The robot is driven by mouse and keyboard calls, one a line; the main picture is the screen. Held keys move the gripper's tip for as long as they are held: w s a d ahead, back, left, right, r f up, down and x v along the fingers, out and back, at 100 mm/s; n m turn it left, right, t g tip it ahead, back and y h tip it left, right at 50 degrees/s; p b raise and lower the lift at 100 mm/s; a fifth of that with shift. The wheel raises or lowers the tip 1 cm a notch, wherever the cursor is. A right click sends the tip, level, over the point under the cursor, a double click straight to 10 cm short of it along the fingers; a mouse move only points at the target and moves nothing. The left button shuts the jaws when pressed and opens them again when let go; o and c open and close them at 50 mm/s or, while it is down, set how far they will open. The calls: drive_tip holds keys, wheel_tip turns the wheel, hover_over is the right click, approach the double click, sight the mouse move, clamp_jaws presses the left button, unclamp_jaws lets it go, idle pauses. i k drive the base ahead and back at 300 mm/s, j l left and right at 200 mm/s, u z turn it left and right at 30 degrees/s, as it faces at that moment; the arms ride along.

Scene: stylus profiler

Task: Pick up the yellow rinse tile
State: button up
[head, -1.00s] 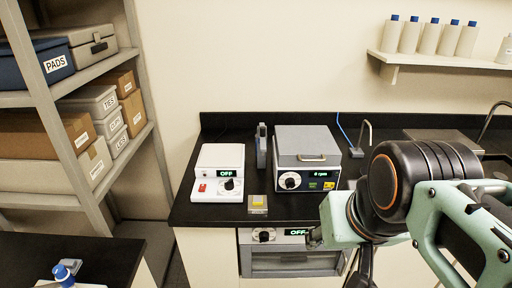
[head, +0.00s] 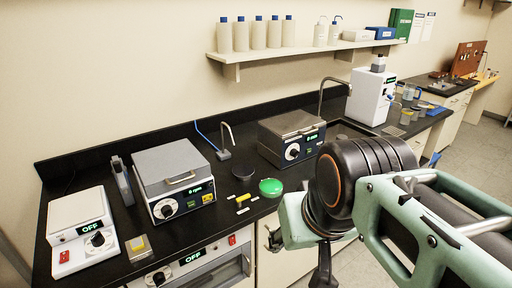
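Two yellow things lie on the black bench, and I cannot tell for sure which is the rinse tile. One is a small flat yellow bar (head: 243,197) among small white pieces, left of a green round item. The other is a yellow square in a small clear holder (head: 138,246) at the front edge, right of the white OFF unit. My gripper (head: 322,272) shows only as a dark part below my arm at the bottom of the view, right of both and apart from them. Its fingertips are not clearly visible.
The white OFF unit (head: 80,235), a grey rpm box (head: 174,180) and a second grey box (head: 291,137) stand on the bench. A black disc (head: 243,173) and the green round item (head: 270,187) lie between the boxes. A bottle shelf (head: 290,55) hangs above.

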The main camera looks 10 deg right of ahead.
sight(137, 244)
drive_tip(key=z, duration=0.2)
drive_tip(key=u, duration=1.4)
